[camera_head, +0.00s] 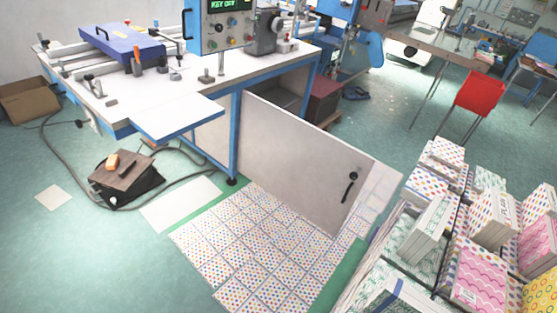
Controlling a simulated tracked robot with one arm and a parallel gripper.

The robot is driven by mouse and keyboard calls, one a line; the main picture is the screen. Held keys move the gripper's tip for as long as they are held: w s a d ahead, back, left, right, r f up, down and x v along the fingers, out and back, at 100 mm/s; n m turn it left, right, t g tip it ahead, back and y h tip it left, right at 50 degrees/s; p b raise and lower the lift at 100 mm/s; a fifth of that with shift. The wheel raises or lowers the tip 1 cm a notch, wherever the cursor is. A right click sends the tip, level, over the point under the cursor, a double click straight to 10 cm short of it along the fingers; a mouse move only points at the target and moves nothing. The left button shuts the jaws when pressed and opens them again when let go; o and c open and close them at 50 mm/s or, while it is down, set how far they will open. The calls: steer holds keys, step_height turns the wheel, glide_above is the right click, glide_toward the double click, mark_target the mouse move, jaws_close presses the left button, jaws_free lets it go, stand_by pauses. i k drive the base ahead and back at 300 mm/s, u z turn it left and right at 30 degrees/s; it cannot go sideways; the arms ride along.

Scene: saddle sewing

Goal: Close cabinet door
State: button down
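The cabinet door (295,158) is a pale grey panel under the blue-framed work table (185,85). It stands open, swung out from the table's right part toward the front right. A black handle (349,187) sits near its free edge at the right. Behind the door, part of the dark cabinet opening (275,92) shows below the table top. My gripper is not in view.
Patterned sheets (245,245) lie on the floor in front of the door. Stacked patterned books (465,225) fill the lower right, close to the door's free edge. A pedal box (125,178) with cables lies at left. A red chair (480,92) stands at back right. Green floor at lower left is mostly clear.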

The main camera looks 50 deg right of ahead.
mark_target(308, 168)
steer(key=u, duration=0.05)
steer(key=i, duration=1.05)
steer(key=z, duration=1.65)
